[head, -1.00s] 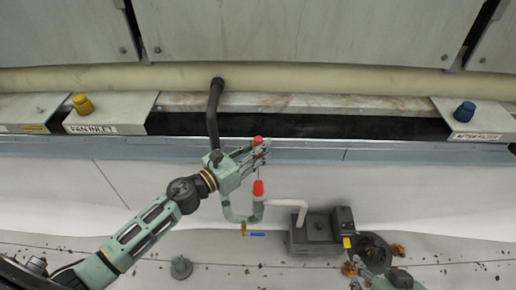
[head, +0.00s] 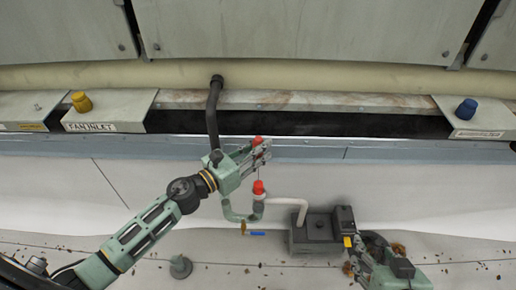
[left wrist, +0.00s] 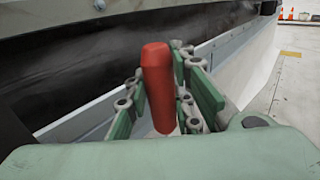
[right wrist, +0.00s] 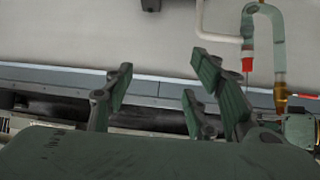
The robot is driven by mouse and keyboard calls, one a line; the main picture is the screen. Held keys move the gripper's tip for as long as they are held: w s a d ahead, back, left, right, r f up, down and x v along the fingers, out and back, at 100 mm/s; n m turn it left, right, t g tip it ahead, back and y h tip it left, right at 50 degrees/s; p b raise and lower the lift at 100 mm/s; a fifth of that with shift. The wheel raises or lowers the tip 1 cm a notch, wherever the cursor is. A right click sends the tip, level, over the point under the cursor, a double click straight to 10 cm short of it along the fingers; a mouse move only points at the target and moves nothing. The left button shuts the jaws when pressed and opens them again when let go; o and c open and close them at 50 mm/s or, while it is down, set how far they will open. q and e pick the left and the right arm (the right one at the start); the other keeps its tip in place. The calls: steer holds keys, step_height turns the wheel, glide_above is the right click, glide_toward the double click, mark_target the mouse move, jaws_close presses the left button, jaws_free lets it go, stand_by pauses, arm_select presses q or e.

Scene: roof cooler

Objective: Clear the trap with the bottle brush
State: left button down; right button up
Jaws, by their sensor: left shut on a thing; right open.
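My left gripper (head: 260,151) is shut on the bottle brush's red handle (left wrist: 157,88), which stands upright between the fingers in the left wrist view. A thin wire runs down from the handle to a red collar (head: 258,187) at the top of the trap's pipe. The brush's lower end is hidden. The trap (head: 235,215) is a green U-shaped pipe; it also shows in the right wrist view (right wrist: 263,12). My right gripper (head: 364,252) is open and empty beside the grey box, right of the trap. Its spread fingers show in the right wrist view (right wrist: 160,95).
A white pipe (head: 291,202) joins the trap to the grey box (head: 315,234). A black hose (head: 213,115) hangs behind my left wrist. Yellow (head: 82,103) and blue (head: 465,109) knobs sit on the ledge. Leaves litter the floor.

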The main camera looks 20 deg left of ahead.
arm_select(q)
steer(key=shift+f+b, duration=0.95)
steer(key=shift+f, duration=0.2)
arm_select(e)
steer(key=w+a+r+t+y, duration=0.1)
steer(key=w+a+r+t, duration=0.1)
steer(key=w+r+t, duration=0.3)
steer(key=shift+w+a+r+t+y, duration=0.25)
steer(key=shift+a+r+t+y, duration=0.15)
steer(key=shift+r, duration=1.9)
